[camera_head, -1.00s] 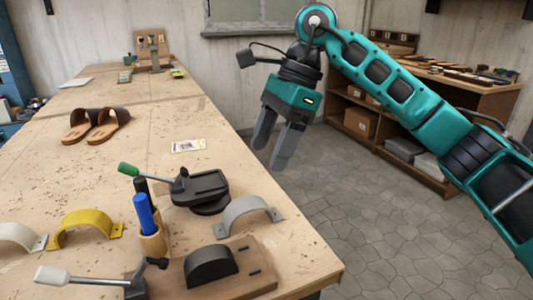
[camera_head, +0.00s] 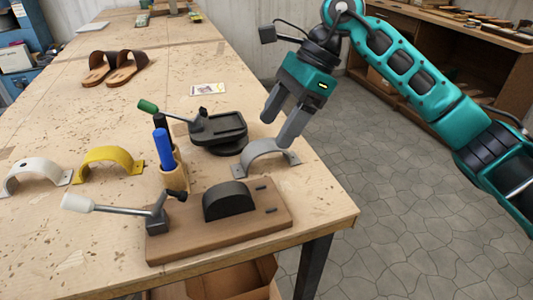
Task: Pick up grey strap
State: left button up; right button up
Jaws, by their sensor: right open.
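The grey strap (camera_head: 264,152) is an arched band with flat end tabs, standing on the workbench (camera_head: 90,222) near its right edge. It sits just right of the black clamp base (camera_head: 218,130) and behind the wooden block fixture. My right gripper (camera_head: 282,128) is open, its two grey fingers pointing down. In the picture the fingers overlap the upper right part of the strap; I cannot tell whether they touch it. The strap is not held. My left gripper is not in view.
A yellow strap (camera_head: 110,160) and a white strap (camera_head: 35,171) stand to the left. A holder (camera_head: 174,178) with blue and black tools stands near the grey strap. A fixture board (camera_head: 240,222) with a white-handled lever lies in front. Brown sandals (camera_head: 117,67) lie farther back.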

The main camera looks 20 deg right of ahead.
aim_at(266, 144)
jog(key=shift+x, duration=2.8)
jog(key=shift+w+d+f, duration=0.1)
jog(key=shift+w+d, duration=0.05)
jog(key=shift+c, duration=0.2)
jog(key=c, duration=1.1)
